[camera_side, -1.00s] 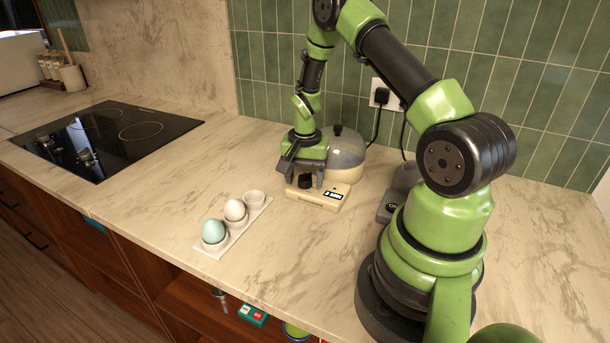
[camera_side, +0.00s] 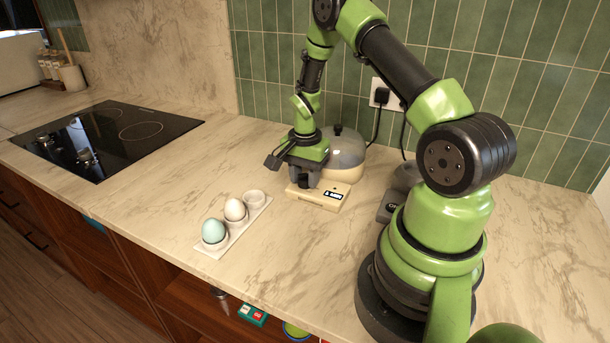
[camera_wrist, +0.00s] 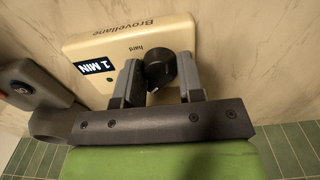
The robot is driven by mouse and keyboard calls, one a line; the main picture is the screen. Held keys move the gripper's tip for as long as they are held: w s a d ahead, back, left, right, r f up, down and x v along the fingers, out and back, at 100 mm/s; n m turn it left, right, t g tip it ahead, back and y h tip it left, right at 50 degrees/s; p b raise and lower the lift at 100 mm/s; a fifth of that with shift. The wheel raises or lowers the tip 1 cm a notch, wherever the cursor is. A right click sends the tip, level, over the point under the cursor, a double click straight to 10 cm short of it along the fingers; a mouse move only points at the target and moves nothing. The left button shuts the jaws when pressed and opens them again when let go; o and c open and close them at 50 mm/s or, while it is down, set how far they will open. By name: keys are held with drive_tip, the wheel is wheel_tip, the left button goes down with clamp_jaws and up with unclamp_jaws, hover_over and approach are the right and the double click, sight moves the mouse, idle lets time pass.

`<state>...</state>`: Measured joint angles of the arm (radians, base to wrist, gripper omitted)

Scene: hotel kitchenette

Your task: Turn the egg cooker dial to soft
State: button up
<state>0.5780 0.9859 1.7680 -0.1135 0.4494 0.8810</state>
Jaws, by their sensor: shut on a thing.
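The egg cooker has a cream base (camera_side: 330,197) and a grey domed lid (camera_side: 346,150) with a dark knob. Its black dial (camera_wrist: 161,68) is on the front part of the base. My gripper (camera_wrist: 160,78) points down at the base with one finger on each side of the dial, shut on it. In the side view my gripper (camera_side: 306,180) largely covers the dial. The word "hard" is printed beside the dial in the wrist view, and the display (camera_wrist: 96,66) reads "1 MIN". I see no "soft" mark; the fingers may hide part of the markings.
An egg tray (camera_side: 212,252) with a blue egg (camera_side: 213,231), a white egg (camera_side: 235,210) and an empty cup stands front left. A black cooktop (camera_side: 110,137) is further left. A grey device (camera_wrist: 38,92) stands right of the cooker in the side view. Cords hang from a wall outlet (camera_side: 381,93).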

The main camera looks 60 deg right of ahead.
sight(304, 174)
drive_tip(key=o, duration=0.9)
drive_tip(key=shift+r, duration=0.1)
wheel_tip(304, 174, up, 10)
drive_tip(key=shift+f, duration=0.1)
drive_tip(key=s+a+r+n+t, duration=0.25)
drive_tip(key=a+r+n, duration=0.35)
drive_tip(key=a+r, duration=0.6)
drive_tip(key=s+a+r+n+t, duration=0.1)
drive_tip(key=s+a+r+n, duration=0.1)
drive_tip(key=s+a, duration=0.1)
drive_tip(key=s+a+r+n+t+y, duration=0.1)
drive_tip(key=s+a+r+n+t, duration=0.1)
drive_tip(key=s+n, duration=0.1)
drive_tip(key=s+a+r+n+t+y, duration=0.1)
drive_tip(key=s+a+r+n, duration=0.1)
drive_tip(key=s+a+n, duration=0.1)
drive_tip(key=shift+s+a+r+t, duration=0.1)
drive_tip(key=shift+s+a+t, duration=0.1)
drive_tip(key=shift+s, duration=0.2)
drive_tip(key=shift+s+a+r+t, duration=0.1)
drive_tip(key=shift+s+a+t, duration=0.05)
drive_tip(key=shift+s, duration=0.25)
